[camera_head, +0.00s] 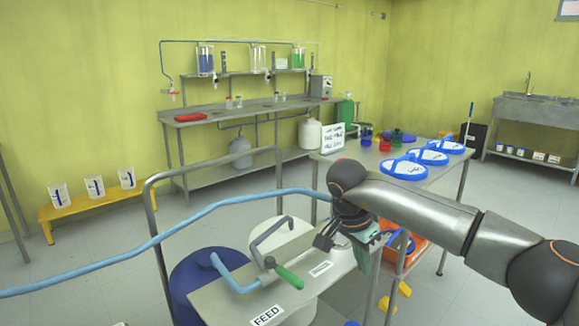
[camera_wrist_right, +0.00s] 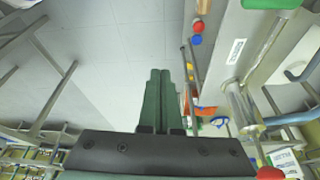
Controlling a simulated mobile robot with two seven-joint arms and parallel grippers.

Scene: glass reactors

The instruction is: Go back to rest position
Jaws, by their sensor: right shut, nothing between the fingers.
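My right gripper (camera_head: 364,262) hangs from the right arm, which comes in from the right. It is pointed down beside the grey FEED bench (camera_head: 238,290), near the bench's right end. In the right wrist view its two green fingers (camera_wrist_right: 159,78) lie together with nothing between them. The right arm is stretched forward over the floor area near the orange crate. The left gripper and left arm are not in view.
A green-handled valve (camera_head: 288,277) and bent pipes stand on the FEED bench. A blue hose (camera_head: 200,217) crosses the front. A table with blue-rimmed discs (camera_head: 403,169) stands behind the arm. An orange crate (camera_head: 417,246) is close to the gripper. Open floor lies at lower right.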

